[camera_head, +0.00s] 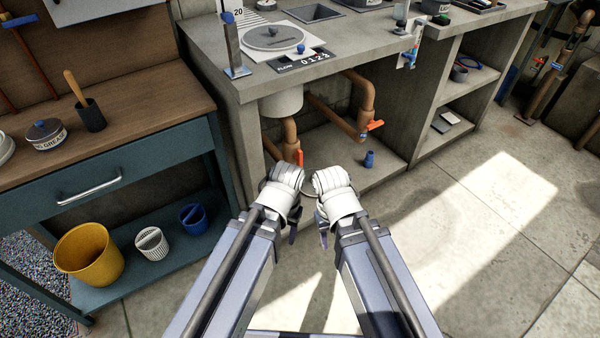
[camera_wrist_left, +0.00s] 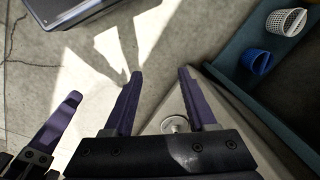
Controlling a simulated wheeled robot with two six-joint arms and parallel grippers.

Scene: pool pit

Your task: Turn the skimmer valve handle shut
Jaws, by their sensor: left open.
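Two orange-red valve handles show under the grey counter in the head view. One handle (camera_head: 300,157) sits on the near copper-brown vertical pipe, just beyond my wrists. The other handle (camera_head: 374,125) is on the pipe further back and right. I cannot tell which belongs to the skimmer. My left gripper (camera_head: 292,228) points down in front of the counter, apart from both handles. In the left wrist view it (camera_wrist_left: 160,75) is open and empty, with floor between its fingers. My right gripper (camera_head: 323,232) hangs beside it; its jaw opening is unclear. A finger of it (camera_wrist_left: 60,125) shows there.
The grey counter (camera_head: 222,80) overhangs the pipes. A small blue fitting (camera_head: 369,159) stands on the lower ledge. At left, a blue bench (camera_head: 150,160) holds a yellow bucket (camera_head: 88,255), white basket (camera_head: 152,244) and blue cup (camera_head: 193,218) low down. The floor at right is clear.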

